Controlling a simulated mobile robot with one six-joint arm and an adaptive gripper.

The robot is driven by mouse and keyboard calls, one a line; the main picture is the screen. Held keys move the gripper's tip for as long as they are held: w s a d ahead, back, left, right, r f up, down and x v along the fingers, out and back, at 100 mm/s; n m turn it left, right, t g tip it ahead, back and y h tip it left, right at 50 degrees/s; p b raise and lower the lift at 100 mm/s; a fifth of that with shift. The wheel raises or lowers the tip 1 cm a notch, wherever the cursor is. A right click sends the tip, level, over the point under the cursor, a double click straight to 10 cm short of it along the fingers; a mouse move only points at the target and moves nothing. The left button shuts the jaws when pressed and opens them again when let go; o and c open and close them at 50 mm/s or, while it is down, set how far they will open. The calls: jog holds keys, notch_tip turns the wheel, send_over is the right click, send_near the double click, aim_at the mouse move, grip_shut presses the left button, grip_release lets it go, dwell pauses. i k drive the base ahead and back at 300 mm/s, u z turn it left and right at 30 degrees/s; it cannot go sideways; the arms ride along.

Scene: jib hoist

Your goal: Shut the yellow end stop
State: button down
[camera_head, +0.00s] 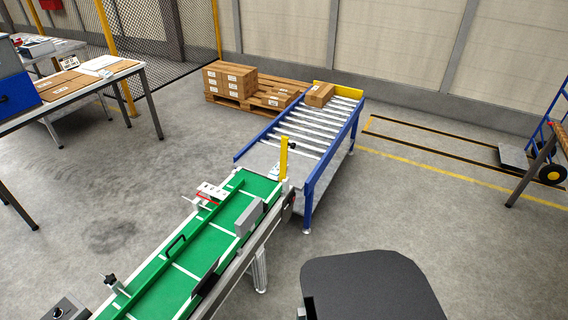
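A yellow bar (284,158) stands upright at the far end of the green belt conveyor (205,248), on its right side, where the belt meets the roller table. It looks like the yellow end stop, and the belt's end beside it looks unblocked. A small dark knob shows next to it. A yellow plate (341,90) also stands across the far end of the roller table (296,134). My gripper is not in view.
A carton (319,95) lies on the rollers near the yellow plate. Stacked cartons (230,80) stand on a pallet behind. A green rail with a black handle (175,245) lies along the belt. A blue hand truck (556,140) stands at right.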

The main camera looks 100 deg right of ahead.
aim_at(285, 143)
jog(key=k, duration=0.4)
jog(key=z, duration=3.75)
jog(key=k, duration=0.15)
jog(key=u, duration=0.6)
